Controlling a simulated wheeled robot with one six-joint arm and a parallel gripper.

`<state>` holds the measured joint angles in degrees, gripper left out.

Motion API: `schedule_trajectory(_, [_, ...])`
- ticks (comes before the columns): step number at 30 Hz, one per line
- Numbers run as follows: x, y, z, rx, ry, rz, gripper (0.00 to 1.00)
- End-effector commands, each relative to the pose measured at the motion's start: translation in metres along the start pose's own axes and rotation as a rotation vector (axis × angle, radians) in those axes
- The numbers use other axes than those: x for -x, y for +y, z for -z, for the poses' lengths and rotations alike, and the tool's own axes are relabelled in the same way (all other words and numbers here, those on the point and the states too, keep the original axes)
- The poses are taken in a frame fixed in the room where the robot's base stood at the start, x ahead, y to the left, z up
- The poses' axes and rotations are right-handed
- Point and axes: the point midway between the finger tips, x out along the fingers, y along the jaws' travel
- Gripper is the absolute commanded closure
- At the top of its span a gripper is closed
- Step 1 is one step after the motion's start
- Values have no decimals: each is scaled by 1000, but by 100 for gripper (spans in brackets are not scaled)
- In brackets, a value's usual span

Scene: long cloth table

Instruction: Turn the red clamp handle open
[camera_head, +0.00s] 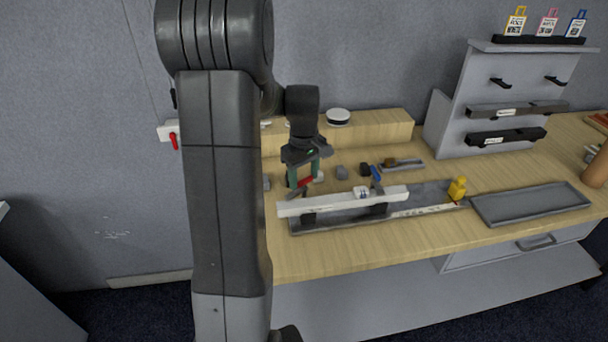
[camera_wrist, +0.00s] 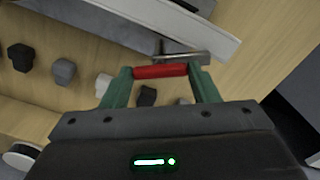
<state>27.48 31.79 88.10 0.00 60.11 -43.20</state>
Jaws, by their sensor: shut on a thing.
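The red clamp handle (camera_wrist: 160,71) lies between the two green fingers of my gripper (camera_wrist: 162,75) in the wrist view, spanning from one fingertip to the other. A grey metal bar (camera_wrist: 185,57) runs just beyond it, close to the white rail (camera_wrist: 190,20). In the head view my gripper (camera_head: 303,181) is at the left end of the white rail (camera_head: 340,200), with the red handle (camera_head: 305,182) at its fingertips. The gripper is shut on the handle. The clamp's base is largely hidden by the fingers and rail.
Small dark and grey knobs (camera_wrist: 63,71) stand on the wooden table beside the gripper. A blue-handled clamp (camera_head: 376,174) and a yellow object (camera_head: 457,189) are farther right. An empty grey tray (camera_head: 530,203) lies at the right. A grey rack (camera_head: 505,100) stands behind.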

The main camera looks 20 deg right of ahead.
Motion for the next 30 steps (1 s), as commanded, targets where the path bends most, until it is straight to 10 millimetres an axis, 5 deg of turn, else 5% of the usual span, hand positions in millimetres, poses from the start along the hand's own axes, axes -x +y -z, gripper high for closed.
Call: schedule_trajectory(30, [1,0,0,-510,1,-1,68])
